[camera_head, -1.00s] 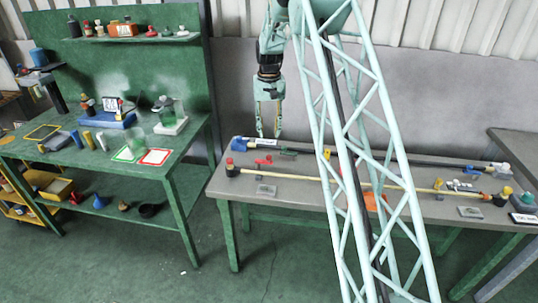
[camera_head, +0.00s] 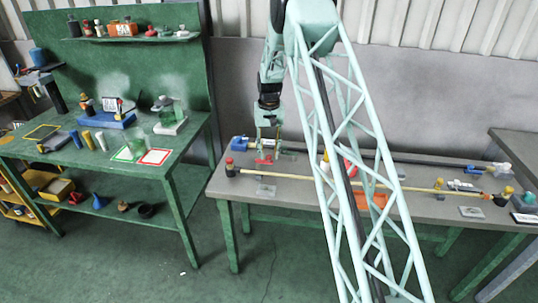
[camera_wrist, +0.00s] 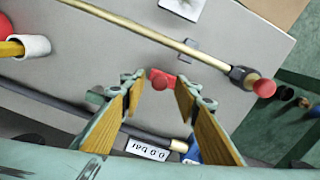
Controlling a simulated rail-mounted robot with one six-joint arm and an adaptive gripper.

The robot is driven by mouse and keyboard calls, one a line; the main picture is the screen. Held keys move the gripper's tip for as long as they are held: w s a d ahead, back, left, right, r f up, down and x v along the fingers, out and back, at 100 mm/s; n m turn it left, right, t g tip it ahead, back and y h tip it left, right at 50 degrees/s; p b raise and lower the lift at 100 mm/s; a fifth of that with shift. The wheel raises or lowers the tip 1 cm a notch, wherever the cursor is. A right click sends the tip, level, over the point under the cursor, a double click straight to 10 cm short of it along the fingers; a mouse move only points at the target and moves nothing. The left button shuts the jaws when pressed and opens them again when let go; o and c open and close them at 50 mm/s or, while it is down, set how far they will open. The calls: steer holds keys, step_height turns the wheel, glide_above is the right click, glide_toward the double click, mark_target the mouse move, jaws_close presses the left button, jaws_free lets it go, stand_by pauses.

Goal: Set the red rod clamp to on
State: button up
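The red rod clamp (camera_head: 264,158), a small red piece with a round knob, sits on the grey bench (camera_head: 330,195) near its left end. In the wrist view the clamp (camera_wrist: 159,80) lies between my two fingertips, close to their ends. My gripper (camera_head: 268,150) points down over it. In the wrist view my gripper (camera_wrist: 160,86) is open, with a finger on each side of the clamp and visible gaps to both. I cannot tell whether the fingertips reach down to its height. The clamp's underside is hidden.
A long brass rod (camera_wrist: 150,35) with a red end knob (camera_wrist: 264,88) runs just beside the clamp. A dark rod with a blue fitting (camera_head: 240,143) and a 0.0 bar label (camera_wrist: 147,149) lies on the other side. A green workbench (camera_head: 195,135) stands to the left.

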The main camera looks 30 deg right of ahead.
steer(key=shift+f, duration=0.3)
steer(key=shift+c, duration=0.7)
jaws_close()
